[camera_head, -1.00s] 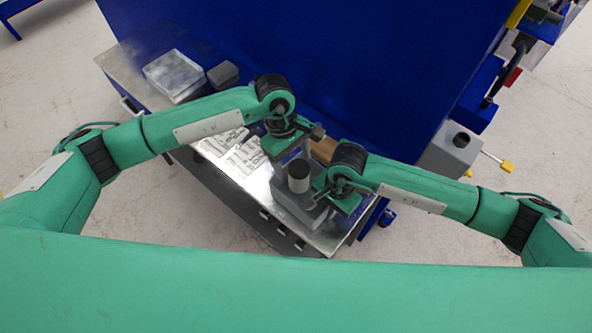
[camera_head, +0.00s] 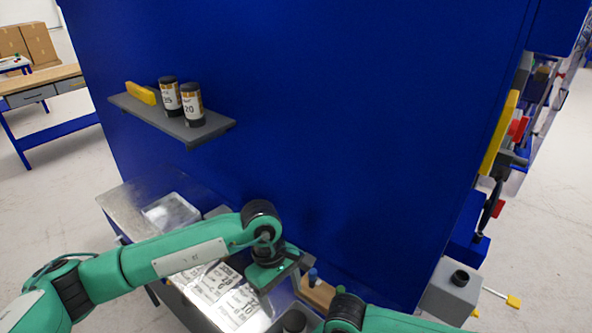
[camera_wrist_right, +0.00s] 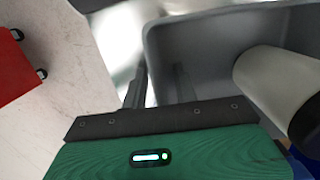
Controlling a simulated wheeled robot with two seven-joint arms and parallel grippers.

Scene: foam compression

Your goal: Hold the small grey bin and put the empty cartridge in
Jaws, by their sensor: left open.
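The small grey bin (camera_wrist_right: 210,45) fills the upper right of the right wrist view. A pale cylinder with a dark end, the cartridge (camera_wrist_right: 278,85), is inside it. In the head view the cartridge's dark top (camera_head: 294,321) shows at the bottom edge; most of the bin is cut off there. My right gripper (camera_wrist_right: 160,85) has one finger outside and one inside the bin's wall, close together on it; its fingertips are out of the head view. My left gripper (camera_head: 292,267) is open and empty, above the bench and apart from the cartridge.
A metal bench with printed label sheets (camera_head: 215,283) lies under my left arm. A clear box (camera_head: 170,212) stands at its back left. A wooden block (camera_head: 318,292) is right of my left gripper. A wall shelf (camera_head: 190,128) holds two labelled canisters and a yellow item.

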